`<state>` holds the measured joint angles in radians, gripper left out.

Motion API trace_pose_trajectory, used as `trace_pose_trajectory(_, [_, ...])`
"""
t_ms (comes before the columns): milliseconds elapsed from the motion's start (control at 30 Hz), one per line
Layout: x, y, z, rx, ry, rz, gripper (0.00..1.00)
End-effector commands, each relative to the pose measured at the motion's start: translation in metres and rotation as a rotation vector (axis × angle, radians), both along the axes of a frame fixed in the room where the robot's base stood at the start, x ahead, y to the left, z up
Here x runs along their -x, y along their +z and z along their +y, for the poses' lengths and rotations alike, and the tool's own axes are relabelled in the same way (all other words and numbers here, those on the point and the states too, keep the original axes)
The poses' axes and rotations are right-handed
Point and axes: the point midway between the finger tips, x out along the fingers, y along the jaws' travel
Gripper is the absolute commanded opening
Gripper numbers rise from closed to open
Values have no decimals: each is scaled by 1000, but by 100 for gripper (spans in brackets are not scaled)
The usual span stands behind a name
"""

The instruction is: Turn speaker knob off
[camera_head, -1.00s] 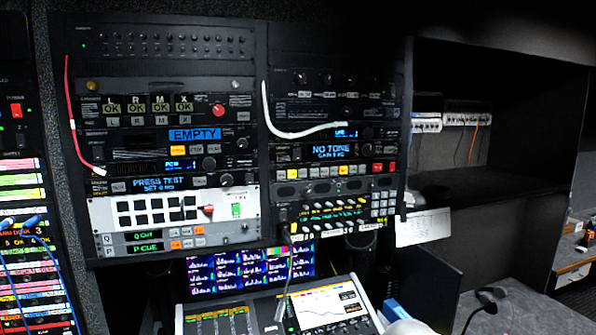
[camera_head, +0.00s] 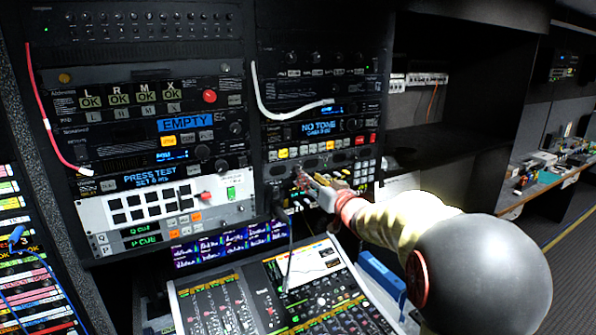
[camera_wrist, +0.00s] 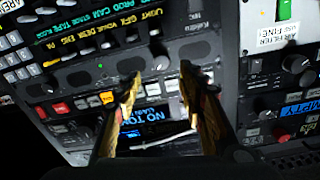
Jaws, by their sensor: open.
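A rack panel with a row of dark oval speaker grilles (camera_head: 311,163) sits below the NO TONE unit in the head view. The same speaker panel (camera_wrist: 80,79) shows tilted in the wrist view, with small round knobs (camera_wrist: 160,63) between grilles. Which knob is the speaker knob I cannot tell for sure. My gripper (camera_head: 306,180) reaches to the rack just below the grilles and hides part of the panel there. In the wrist view my gripper (camera_wrist: 160,74) is open, its two fingers either side of the small knobs, with nothing held. Contact with the panel cannot be told.
The NO TONE unit (camera_head: 320,130) with lit buttons adjoins the speaker panel. A white cable (camera_head: 258,90) hangs over the rack. A mixing console (camera_head: 250,295) and a row of small screens (camera_head: 230,243) lie below. An open dark shelf recess (camera_head: 440,100) is on the right.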

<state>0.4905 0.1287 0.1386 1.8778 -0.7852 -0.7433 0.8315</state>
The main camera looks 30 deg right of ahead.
Motion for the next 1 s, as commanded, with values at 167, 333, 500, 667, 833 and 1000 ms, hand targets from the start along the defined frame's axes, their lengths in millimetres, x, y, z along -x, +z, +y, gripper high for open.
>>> trace_pose_trajectory(167, [-21,1,1,-4,0,1,40])
trace_pose_trajectory(333, [-47,1,1,-2,-1,2,40])
trace_pose_trajectory(500, [-66,1,1,-1,-1,2,40])
trace_pose_trajectory(667, [-74,1,1,-1,-2,1,40])
trace_pose_trajectory(833, [-75,0,1,-1,-2,1,40])
trace_pose_trajectory(1000, [-75,0,1,-1,-2,1,37])
